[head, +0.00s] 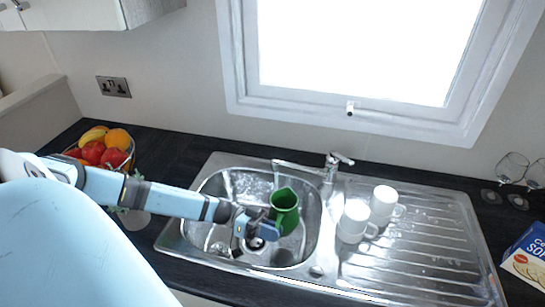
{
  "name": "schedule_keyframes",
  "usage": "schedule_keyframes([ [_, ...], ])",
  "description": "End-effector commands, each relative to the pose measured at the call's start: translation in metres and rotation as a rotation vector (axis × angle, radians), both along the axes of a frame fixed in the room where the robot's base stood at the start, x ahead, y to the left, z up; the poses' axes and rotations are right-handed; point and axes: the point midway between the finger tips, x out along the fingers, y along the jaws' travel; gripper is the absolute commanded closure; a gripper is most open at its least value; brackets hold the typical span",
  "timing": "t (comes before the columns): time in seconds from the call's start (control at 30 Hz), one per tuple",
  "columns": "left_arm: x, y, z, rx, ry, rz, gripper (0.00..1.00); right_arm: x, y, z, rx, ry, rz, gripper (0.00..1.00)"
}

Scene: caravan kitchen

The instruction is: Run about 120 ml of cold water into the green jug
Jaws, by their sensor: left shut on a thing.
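The green jug (285,207) is upright inside the left part of the steel sink, in its bowl (207,190). My left gripper (256,229) reaches in from the left and is shut on the jug at its near left side. The exact grip is partly hidden by the fingers. The mixer tap (334,164) stands behind the sink, with its spout reaching left over the bowl. A thin pale streak hangs from the spout end above the jug and looks like running water. The water level inside the jug cannot be made out. My right gripper is out of view.
Two white mugs (355,222) stand on the ribbed drainer (420,235) right of the bowl. A fruit basket (130,160) is at the back left. Wine glasses (512,168) and a blue box (528,256) are at the far right. A window (350,60) is behind.

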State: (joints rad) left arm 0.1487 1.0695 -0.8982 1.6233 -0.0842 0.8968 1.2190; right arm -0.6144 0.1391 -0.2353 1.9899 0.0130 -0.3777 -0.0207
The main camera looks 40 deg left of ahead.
Motion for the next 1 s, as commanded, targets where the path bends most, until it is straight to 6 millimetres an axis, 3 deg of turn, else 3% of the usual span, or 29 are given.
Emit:
schedule_keyframes([
  [0.17, 0.000, 0.000, 0.006, -0.001, -0.002, 0.000, 1.00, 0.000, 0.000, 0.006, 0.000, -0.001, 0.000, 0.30],
  [0.6, -0.003, -0.005, 0.048, -0.001, -0.001, 0.000, 1.00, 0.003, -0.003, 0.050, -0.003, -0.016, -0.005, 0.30],
  [1.0, -0.006, -0.010, 0.085, -0.001, -0.001, 0.000, 1.00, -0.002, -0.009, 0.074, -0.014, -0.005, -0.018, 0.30],
])
